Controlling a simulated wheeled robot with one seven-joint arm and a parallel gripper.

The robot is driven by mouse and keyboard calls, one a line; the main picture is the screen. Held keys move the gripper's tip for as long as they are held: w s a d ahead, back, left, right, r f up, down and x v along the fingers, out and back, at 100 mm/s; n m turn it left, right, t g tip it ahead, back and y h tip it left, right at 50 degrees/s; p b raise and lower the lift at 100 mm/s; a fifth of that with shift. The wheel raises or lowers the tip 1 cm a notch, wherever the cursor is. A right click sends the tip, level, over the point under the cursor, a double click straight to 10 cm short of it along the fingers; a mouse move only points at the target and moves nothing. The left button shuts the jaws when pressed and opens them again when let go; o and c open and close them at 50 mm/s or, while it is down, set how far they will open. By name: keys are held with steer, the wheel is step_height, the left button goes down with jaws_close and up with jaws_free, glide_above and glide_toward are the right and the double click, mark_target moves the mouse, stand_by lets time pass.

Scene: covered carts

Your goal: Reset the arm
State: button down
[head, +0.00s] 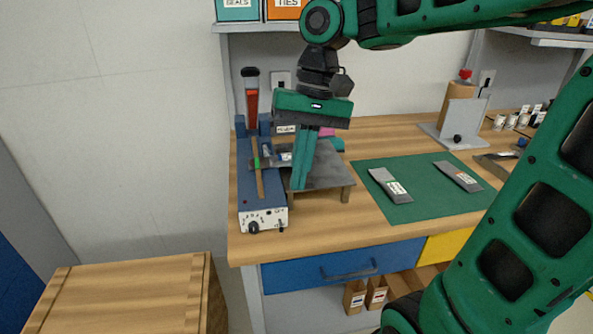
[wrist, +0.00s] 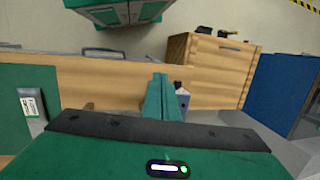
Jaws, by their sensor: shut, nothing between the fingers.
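My green arm reaches in from the right in the head view. My gripper (head: 299,187) points down over the left part of the workbench, in front of a small dark raised plate (head: 330,178). Its green fingers are together with nothing between them. The closed fingers also show in the wrist view (wrist: 161,85). I cannot tell whether the fingertips touch the plate. Just left of the gripper stands a blue and white sealer-like device (head: 262,217) with a red-handled lever (head: 252,105). The gripper hides part of the plate and the things behind it.
A green mat (head: 413,210) with two grey packets (head: 391,186) (head: 458,176) lies to the right on the workbench (head: 290,240). A grey stand (head: 462,120) and several small jars are at the back right. A wooden crate (head: 130,290) stands at lower left. A shelf with boxes (head: 238,10) hangs above.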

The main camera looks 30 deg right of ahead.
steer(key=shift+s+r, duration=0.1)
steer(key=shift+r, duration=0.05)
stand_by(0.4)
steer(key=s+d+f+m+h, duration=0.1)
steer(key=s+d+f, duration=0.4)
steer(key=s+d, duration=0.2)
steer(key=s+d+f+m+t+h, duration=0.1)
steer(key=s+d+f+m, duration=0.1)
steer(key=s+d+f, duration=0.4)
steer(key=d, duration=0.5)
steer(key=shift+s+d+f, duration=0.15)
steer(key=shift+s+f, duration=0.1)
steer(key=shift+s, duration=0.1)
